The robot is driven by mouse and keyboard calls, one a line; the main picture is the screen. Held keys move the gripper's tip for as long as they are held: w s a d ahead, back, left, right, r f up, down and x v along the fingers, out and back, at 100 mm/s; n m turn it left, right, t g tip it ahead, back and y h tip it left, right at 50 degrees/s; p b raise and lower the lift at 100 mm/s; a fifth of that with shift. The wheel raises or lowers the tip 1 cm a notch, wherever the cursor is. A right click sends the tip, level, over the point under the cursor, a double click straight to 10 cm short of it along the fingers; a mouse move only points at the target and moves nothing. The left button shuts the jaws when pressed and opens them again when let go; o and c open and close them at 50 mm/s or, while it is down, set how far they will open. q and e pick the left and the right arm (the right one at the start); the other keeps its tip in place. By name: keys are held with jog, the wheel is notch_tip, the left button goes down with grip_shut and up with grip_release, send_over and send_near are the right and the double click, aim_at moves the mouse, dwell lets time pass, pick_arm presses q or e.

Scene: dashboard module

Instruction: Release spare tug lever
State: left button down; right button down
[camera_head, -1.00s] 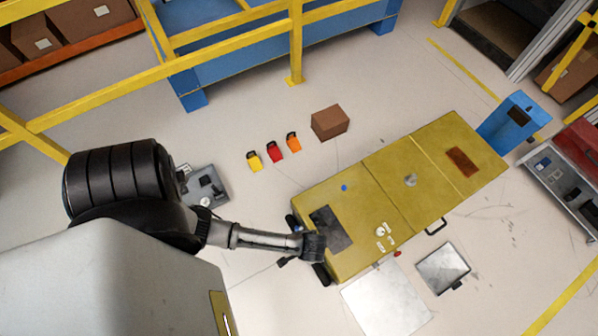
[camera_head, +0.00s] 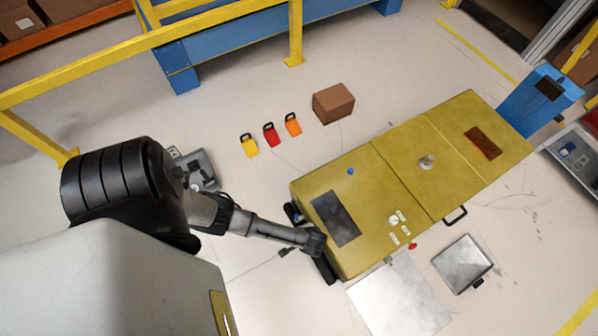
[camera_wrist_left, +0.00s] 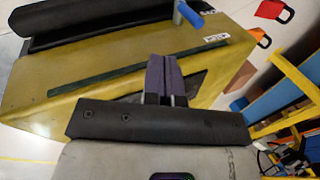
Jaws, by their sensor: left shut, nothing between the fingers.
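The yellow tug (camera_head: 345,210) stands on the floor at the middle right of the head view. Its near end fills much of the wrist view as a yellow body (camera_wrist_left: 60,90) with a long black bar (camera_wrist_left: 95,18). A lever with a blue cylindrical grip (camera_wrist_left: 188,15) stands at that end, beside a white label (camera_wrist_left: 215,38). My left gripper (camera_wrist_left: 160,58) is shut and empty. Its fingers point toward the yellow body, below the blue grip in the picture and apart from it. In the head view my left wrist (camera_head: 312,243) is at the tug's near end; the fingertips are unclear there.
Yellow, red and orange tags (camera_head: 270,134) and a brown box (camera_head: 333,102) lie on the floor beyond the tug. A grey plate (camera_head: 400,297) and a metal tray (camera_head: 463,263) lie on the near side. A yellow rail (camera_head: 150,65) crosses the upper left.

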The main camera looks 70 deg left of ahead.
pick_arm(q)
jog(key=b, duration=0.9)
send_near(297, 221)
jog(key=shift+x, duration=2.45)
jog(key=shift+w, duration=0.1)
jog(key=shift+d, duration=0.15)
jog(key=shift+r, duration=0.1)
jog(key=shift+a+h+p, duration=0.2)
jog(key=shift+h+p, duration=0.1)
jog(key=shift+p, duration=0.05)
